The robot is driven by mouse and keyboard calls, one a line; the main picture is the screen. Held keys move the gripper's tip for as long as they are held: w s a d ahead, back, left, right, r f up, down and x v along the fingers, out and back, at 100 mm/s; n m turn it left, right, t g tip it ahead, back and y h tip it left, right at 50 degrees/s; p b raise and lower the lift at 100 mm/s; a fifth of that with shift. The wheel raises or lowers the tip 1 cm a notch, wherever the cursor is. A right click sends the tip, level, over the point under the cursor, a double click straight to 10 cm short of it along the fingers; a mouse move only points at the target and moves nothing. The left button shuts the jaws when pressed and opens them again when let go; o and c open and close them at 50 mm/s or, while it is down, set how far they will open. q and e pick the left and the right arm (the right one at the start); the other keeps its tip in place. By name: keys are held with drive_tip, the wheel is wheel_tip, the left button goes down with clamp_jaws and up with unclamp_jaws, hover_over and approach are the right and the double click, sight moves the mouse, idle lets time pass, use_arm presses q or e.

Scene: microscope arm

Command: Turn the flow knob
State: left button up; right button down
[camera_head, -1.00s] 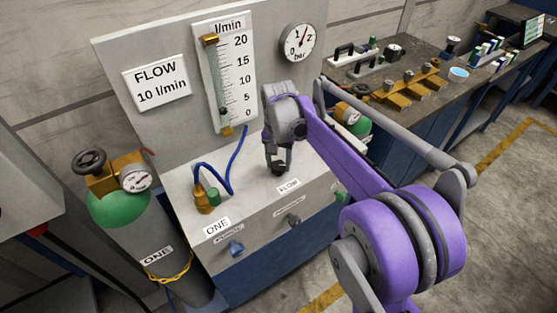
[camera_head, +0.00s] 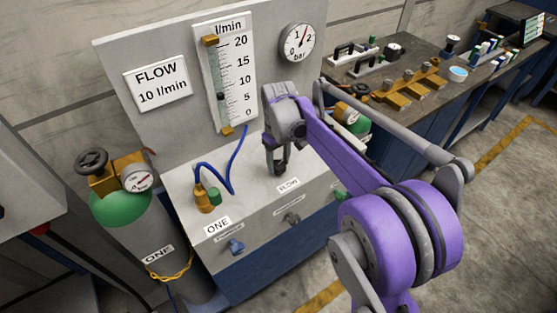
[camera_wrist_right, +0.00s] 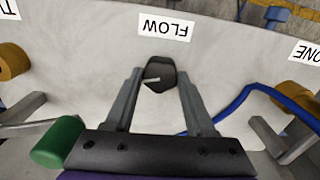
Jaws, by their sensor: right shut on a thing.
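The flow knob is black with a pale pointer line and shows in the wrist view (camera_wrist_right: 159,72). It stands on the sloping grey panel by the FLOW label (camera_head: 288,185). My right gripper (camera_head: 277,168) reaches down from above, its two fingers (camera_wrist_right: 160,80) on either side of the knob and shut on it. The knob is mostly hidden in the head view. The flow tube (camera_head: 226,75) has a 0 to 20 l/min scale, with its dark float near 5. A sign (camera_head: 156,84) reads FLOW 10 l/min. My left gripper is not in view.
A round bar gauge (camera_head: 299,43) is at the upper right of the back panel. A blue hose (camera_head: 232,170) loops left of my gripper. A blue knob (camera_head: 236,247) and a grey knob (camera_head: 292,219) are on the front. A green-topped cylinder (camera_head: 120,207) stands at the left.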

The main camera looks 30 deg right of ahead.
sight(278, 165)
drive_tip(key=shift+n, duration=1.1)
drive_tip(key=shift+c, duration=1.2)
unclamp_jaws()
wheel_tip(278, 165, up, 11)
drive_tip(key=shift+p, duration=0.45)
drive_tip(key=shift+s+a, duration=0.1)
drive_tip(key=s+a+f+m+t, duration=0.1)
drive_tip(key=s+a+f, duration=0.2)
drive_tip(key=s, duration=0.4)
drive_tip(key=s+a+f+m+t+p, duration=0.1)
drive_tip(key=s+a+f+t, duration=0.1)
drive_tip(key=s+f, duration=0.3)
drive_tip(key=s+a+f+m+t, duration=0.1)
drive_tip(key=s+a+f, duration=0.3)
drive_tip(key=s, duration=0.5)
drive_tip(key=shift+a+m+t, duration=0.3)
drive_tip(key=shift+a+t, duration=0.3)
drive_tip(key=shift+t, duration=0.1)
